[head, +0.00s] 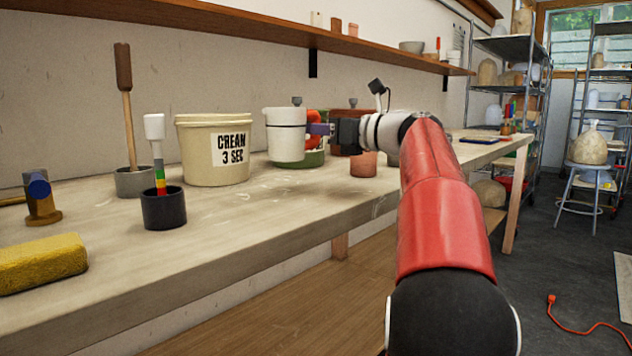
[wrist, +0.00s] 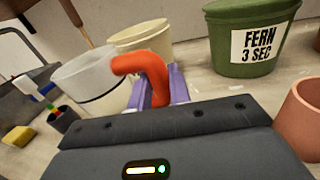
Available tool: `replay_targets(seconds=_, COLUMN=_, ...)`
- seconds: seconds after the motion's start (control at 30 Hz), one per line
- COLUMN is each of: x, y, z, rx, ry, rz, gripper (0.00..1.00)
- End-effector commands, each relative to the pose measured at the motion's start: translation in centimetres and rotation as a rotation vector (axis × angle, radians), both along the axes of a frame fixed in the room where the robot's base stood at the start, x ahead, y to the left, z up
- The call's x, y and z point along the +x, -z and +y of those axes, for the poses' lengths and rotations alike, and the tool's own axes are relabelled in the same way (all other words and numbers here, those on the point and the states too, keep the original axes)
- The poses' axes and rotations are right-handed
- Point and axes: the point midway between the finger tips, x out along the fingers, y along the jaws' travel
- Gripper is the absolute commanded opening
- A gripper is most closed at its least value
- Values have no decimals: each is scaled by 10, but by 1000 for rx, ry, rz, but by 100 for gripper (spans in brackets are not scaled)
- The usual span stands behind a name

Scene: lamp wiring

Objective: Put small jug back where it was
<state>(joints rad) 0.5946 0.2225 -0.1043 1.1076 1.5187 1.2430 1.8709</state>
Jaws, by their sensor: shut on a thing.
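The small jug (head: 286,135) is white with a dark line around it and an orange handle (head: 313,117). My gripper (head: 320,129) has purple fingers and is shut on the handle, to the right of the jug body. The wrist view shows the jug (wrist: 88,82) tilted in the picture, with the orange handle (wrist: 152,70) between the purple fingers (wrist: 160,92). The jug is over the workbench, in front of a green tub. Its base is partly unclear, so I cannot tell whether it touches the bench.
A cream tub (head: 202,158) labelled CREAM 3 SEC stands left of the jug. The green tub (wrist: 235,60), labelled FERN 3 SEC, is behind it. A terracotta cup (head: 364,165) is to the right. A dark cup (head: 163,212) and yellow sponge (head: 40,262) are left. The bench front is clear.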

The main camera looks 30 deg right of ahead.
Motion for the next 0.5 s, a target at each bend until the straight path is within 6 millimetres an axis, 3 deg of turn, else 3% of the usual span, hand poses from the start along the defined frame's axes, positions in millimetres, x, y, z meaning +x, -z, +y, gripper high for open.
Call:
replay_targets(seconds=0.03, x=0, y=13, z=1, rx=3, ry=0, rz=1, gripper=0)
replay_targets(seconds=0.27, x=0, y=31, z=0, rx=1, ry=0, rz=-1, gripper=0)
replay_targets(seconds=0.5, x=0, y=65, z=0, rx=2, ry=-1, rz=-1, gripper=0)
